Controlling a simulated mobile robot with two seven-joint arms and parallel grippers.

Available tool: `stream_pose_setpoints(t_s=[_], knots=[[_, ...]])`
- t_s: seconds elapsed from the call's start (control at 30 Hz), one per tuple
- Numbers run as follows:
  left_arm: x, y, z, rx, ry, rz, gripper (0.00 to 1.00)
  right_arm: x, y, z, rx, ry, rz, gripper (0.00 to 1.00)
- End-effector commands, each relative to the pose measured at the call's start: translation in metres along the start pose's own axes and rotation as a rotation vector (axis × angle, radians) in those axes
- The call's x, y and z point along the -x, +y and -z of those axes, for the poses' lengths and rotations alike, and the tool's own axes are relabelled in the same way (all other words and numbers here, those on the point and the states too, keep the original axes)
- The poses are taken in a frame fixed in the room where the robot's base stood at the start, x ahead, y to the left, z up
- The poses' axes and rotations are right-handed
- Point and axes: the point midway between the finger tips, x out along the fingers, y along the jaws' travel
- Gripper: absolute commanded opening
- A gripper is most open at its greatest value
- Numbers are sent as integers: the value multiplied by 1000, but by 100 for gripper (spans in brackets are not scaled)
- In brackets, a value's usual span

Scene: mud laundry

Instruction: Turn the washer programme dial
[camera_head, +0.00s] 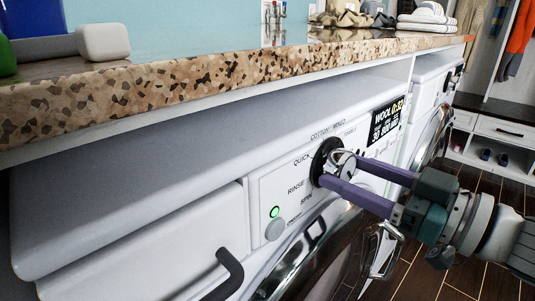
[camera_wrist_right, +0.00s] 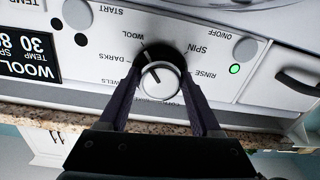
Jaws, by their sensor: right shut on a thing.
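The washer (camera_head: 130,255) is white and stands under a speckled counter. Its programme dial (camera_head: 325,160) is a dark round knob with a silver face, ringed by printed programme names. My right gripper (camera_head: 335,168) comes in from the right with its purple fingers at the dial. In the right wrist view the two fingers lie on either side of the dial (camera_wrist_right: 161,80), and the gripper is shut on it. The display (camera_head: 385,120) reads WOOL, with smaller figures below. A green light (camera_head: 274,211) glows near the on/off button (camera_head: 276,229). My left gripper is out of view.
The speckled counter (camera_head: 200,85) overhangs the washer close above the dial. A second white machine (camera_head: 428,105) stands to the right. A dark bent handle (camera_head: 228,272) sticks out at the lower left. The wood floor (camera_head: 450,270) at the lower right is clear.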

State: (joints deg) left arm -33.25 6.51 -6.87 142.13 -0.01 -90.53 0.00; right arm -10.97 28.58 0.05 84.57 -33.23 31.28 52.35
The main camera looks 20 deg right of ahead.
Motion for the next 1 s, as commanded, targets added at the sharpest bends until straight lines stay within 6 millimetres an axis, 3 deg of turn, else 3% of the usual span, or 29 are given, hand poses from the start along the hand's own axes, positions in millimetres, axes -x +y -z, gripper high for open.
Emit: stream_pose_setpoints(t_s=[0.07, 0.4, 0.73, 1.0], knots=[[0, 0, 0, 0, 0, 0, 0, 0, 0, 0, 0, 0, 0, 49], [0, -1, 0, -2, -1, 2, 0, 0, 0, 0, 0, 0, 0, 11], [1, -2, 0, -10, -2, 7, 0, 0, 0, 0, 43, -2, 0, 10], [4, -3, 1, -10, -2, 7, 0, 0, 1, 1, 209, -8, 1, 10]])
